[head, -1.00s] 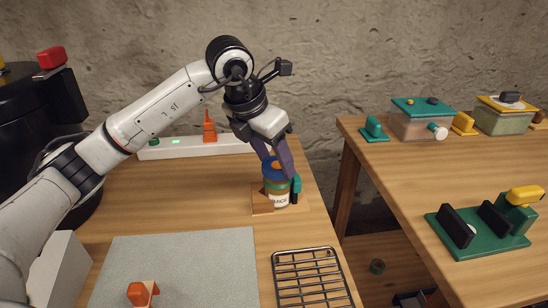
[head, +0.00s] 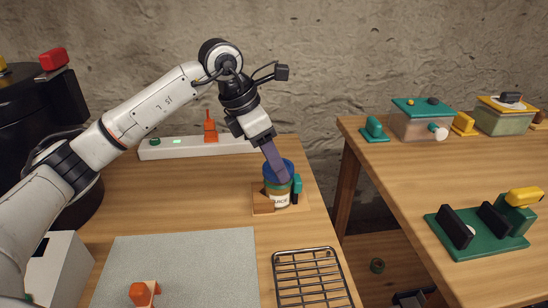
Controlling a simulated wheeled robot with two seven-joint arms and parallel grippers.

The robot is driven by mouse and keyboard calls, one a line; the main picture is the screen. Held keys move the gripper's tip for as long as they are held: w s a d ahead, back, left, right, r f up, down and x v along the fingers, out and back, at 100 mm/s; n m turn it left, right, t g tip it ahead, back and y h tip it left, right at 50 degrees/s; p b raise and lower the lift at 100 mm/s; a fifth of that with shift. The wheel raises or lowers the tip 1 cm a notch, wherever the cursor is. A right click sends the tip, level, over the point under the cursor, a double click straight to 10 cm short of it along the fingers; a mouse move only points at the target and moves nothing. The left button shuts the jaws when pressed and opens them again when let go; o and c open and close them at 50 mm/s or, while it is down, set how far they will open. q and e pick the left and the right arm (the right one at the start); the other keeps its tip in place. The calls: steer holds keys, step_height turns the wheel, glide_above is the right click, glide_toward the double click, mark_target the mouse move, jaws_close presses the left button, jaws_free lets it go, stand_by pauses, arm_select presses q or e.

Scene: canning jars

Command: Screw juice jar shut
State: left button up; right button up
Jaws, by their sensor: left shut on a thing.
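The juice jar (head: 279,196) stands upright on a small wooden board (head: 300,207) on the left table. It has a white label with partly readable dark letters. A blue lid (head: 267,172) sits on its top. My left gripper (head: 279,172) comes down from above, tilted, and is shut on the lid. One purple finger crosses in front of the lid and hides part of it; the other finger is hidden. A teal piece (head: 297,184) and a wooden block (head: 263,204) stand close against the jar's sides. My right gripper is not in view.
A wire rack (head: 309,277) and a grey mat (head: 180,265) lie nearer on the table. A second table at right holds a green fixture (head: 480,236) and lidded containers (head: 422,122).

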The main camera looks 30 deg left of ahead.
arm_select(q)
steer(key=shift+r, duration=0.1)
steer(key=shift+w+a+r+m+g+h+p, duration=0.15)
steer(key=shift+m+g+h+p, duration=0.15)
steer(key=shift+m+p, duration=0.5)
steer(key=shift+m+g, duration=0.3)
steer(key=shift+m, duration=1.2)
steer(key=shift+p, duration=0.3)
steer(key=shift+w+m+g+h+p, duration=0.15)
steer(key=shift+m+g+h+p, duration=0.35)
steer(key=shift+m, duration=0.3)
steer(key=shift+w+m+g+p, duration=0.1)
steer(key=shift+m+g+p, duration=0.3)
steer(key=shift+m, duration=1.1)
